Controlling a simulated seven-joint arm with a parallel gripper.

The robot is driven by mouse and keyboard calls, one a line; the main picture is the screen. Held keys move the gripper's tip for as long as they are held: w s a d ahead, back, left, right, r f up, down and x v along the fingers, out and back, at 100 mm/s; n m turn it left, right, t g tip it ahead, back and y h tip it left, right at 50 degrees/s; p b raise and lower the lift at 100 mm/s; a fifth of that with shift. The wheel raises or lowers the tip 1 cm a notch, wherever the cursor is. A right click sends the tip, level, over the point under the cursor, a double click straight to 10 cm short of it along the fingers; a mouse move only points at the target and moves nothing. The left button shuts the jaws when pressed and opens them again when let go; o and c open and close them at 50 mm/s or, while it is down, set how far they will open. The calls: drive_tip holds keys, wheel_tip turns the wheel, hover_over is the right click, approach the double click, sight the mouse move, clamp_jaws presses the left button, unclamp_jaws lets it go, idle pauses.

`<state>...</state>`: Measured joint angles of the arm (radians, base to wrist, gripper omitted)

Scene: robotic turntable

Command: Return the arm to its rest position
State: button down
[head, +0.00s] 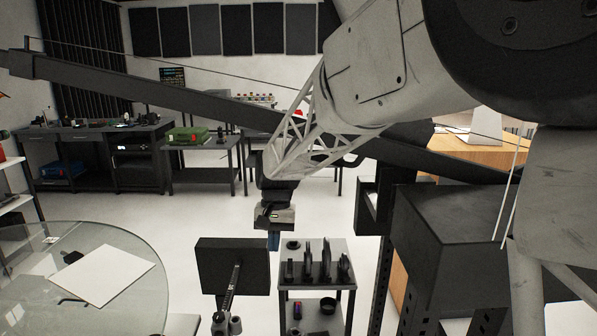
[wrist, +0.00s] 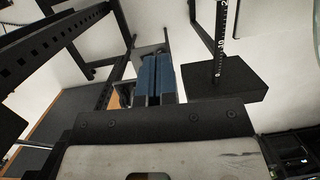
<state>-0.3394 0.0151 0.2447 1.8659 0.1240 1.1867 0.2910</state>
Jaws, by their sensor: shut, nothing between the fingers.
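My gripper (head: 274,240) hangs at the end of my white arm, near the middle of the head view. Its blue fingers (wrist: 155,77) show in the wrist view, pressed together with nothing between them. The fingers are apart from the things around them. Below and right of the gripper in the head view is a small grey stand (head: 318,272) with several dark upright pieces on it. To the lower left is a black square panel (head: 222,262) with a graduated rod in front of it.
A round glass table (head: 140,255) with a white sheet (head: 88,275) is at the left. A black metal frame and a box (head: 460,225) stand close on the right. Workbenches (head: 95,160) line the back. Open floor (head: 190,215) lies between.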

drive_tip(key=s+d+r+t, duration=0.2)
drive_tip(key=s+d+r, duration=0.1)
drive_tip(key=s+d, duration=0.75)
drive_tip(key=s+d+r+t, duration=0.2)
drive_tip(key=s+d, duration=0.8)
drive_tip(key=s, duration=0.2)
drive_tip(key=s+d+f, duration=0.1)
drive_tip(key=s+d, duration=0.1)
drive_tip(key=s, duration=0.3)
drive_tip(key=s+d+f+t, duration=0.1)
drive_tip(key=s+d, duration=0.1)
drive_tip(key=s, duration=0.3)
drive_tip(key=shift+f+h, duration=0.3)
drive_tip(key=shift+h, duration=0.1)
drive_tip(key=c, duration=1.8)
unclamp_jaws()
